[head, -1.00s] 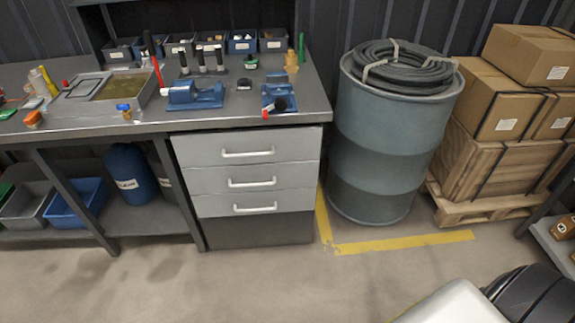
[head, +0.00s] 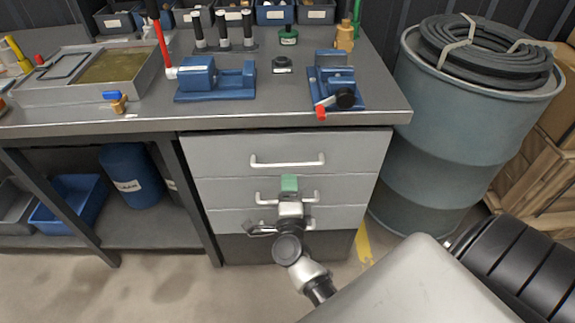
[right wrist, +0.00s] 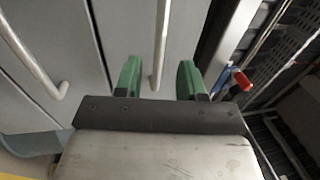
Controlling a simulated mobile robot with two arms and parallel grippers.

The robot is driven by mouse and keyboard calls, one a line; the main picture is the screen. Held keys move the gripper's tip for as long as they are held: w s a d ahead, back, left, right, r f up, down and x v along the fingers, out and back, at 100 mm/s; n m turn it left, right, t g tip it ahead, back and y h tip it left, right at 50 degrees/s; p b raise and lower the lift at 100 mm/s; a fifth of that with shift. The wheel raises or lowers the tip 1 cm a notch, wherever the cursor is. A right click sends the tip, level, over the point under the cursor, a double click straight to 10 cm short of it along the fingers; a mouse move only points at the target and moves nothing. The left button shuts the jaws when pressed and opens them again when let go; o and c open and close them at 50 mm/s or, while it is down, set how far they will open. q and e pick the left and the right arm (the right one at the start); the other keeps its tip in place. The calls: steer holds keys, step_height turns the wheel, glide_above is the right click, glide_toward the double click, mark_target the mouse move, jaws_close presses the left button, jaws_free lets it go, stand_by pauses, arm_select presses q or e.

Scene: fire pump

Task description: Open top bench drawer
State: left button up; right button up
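The bench drawer unit is grey with white bar handles, and all its drawers are shut. The top drawer (head: 220,155) has its handle (head: 288,162) near mid-front; this handle (right wrist: 160,45) also shows in the right wrist view. My right gripper (head: 290,183) has green fingertips and appears just below the top handle in the head view, partly hiding the middle drawer's handle (head: 262,199). In the right wrist view my right gripper (right wrist: 159,78) is open, with the top handle in line between its fingers. Contact is not visible. My left gripper is not in view.
The benchtop (head: 270,115) overhangs the drawers and holds blue vises (head: 215,80) and a tray (head: 85,80). A blue-grey barrel (head: 430,140) with a coiled hose stands close on the right. Stacked crates stand beyond it. Floor at front left is clear.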

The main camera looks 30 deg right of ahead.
mark_target(287, 165)
steer(key=x, duration=0.6)
steer(key=shift+w+d, duration=0.15)
steer(key=shift+w, duration=0.15)
jaws_close()
